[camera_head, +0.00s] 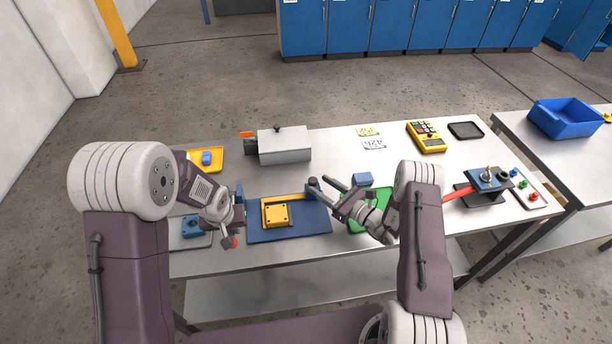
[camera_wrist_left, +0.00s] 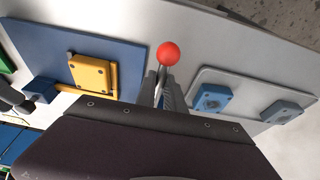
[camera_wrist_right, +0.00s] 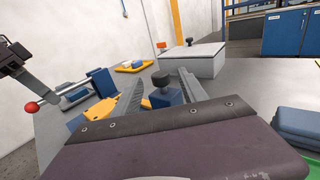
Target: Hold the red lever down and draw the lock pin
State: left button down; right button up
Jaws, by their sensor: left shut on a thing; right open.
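A blue plate (camera_head: 262,235) with a yellow bolted block (camera_head: 276,213) lies at the table's front. A lever with a red ball (camera_head: 235,243) is at its left edge. In the left wrist view the red ball (camera_wrist_left: 168,54) stands past my left gripper (camera_wrist_left: 161,90), which is shut on the lever's thin rod. A black-knobbed pin (camera_head: 313,182) sits at the plate's right end. My right gripper (camera_head: 330,191) is open beside it. In the right wrist view the black knob (camera_wrist_right: 160,78) on its blue block (camera_wrist_right: 166,98) shows between the open fingers, apparently untouched.
A grey box (camera_head: 284,146) and a yellow tray (camera_head: 217,160) stand behind. The table's back middle is mostly free.

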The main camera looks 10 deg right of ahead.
jog(key=x, duration=0.7)
jog(key=shift+w+a, duration=0.1)
jog(key=shift+w, duration=0.05)
grip_shut()
dwell(1.1)
